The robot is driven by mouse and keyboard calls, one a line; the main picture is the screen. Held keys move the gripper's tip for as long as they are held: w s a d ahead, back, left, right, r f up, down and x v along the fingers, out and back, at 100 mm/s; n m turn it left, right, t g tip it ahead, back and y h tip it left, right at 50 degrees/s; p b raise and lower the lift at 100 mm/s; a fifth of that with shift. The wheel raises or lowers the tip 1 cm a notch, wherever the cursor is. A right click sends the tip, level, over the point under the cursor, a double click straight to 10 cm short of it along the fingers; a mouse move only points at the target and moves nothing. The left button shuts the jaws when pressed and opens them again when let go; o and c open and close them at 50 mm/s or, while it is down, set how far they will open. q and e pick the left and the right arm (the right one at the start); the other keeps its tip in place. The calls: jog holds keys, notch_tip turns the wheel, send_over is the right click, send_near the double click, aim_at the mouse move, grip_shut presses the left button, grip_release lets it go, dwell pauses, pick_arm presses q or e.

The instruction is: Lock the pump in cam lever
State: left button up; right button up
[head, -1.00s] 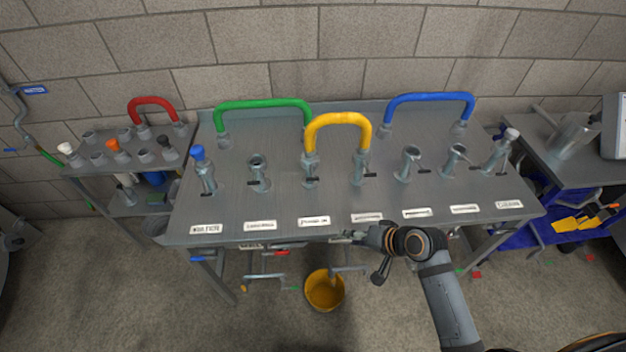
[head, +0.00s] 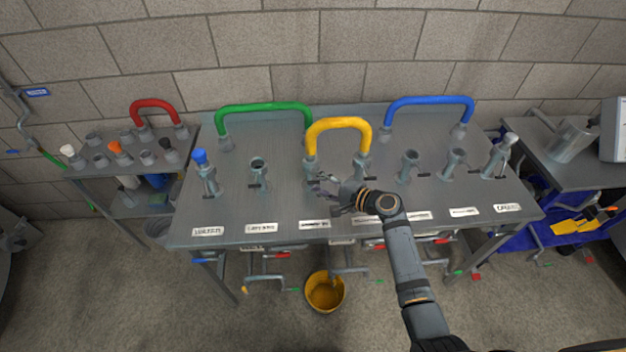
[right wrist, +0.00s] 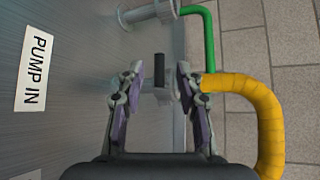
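The pump in label (right wrist: 35,70) reads clearly in the right wrist view; in the head view it is the small white plate (head: 314,224) at the bench front. Behind it, the pump in port (head: 310,168) carries one end of the yellow hose (head: 338,124). Its cam lever (right wrist: 159,71) is a short black bar standing out beside the fitting in the right wrist view. My right gripper (head: 326,184) is open and empty in front of this port. Its fingertips (right wrist: 160,78) lie on either side of the lever, with visible gaps. My left gripper is out of view.
The green hose (head: 264,107) and blue hose (head: 430,101) arch at the back of the bench (head: 285,195). Several other ports with levers stand beside pump in. A yellow bucket (head: 325,291) stands on the floor below. A side shelf with a red hose (head: 154,104) is at left.

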jog(key=shift+x, duration=1.25)
jog(key=shift+c, duration=0.2)
grip_shut()
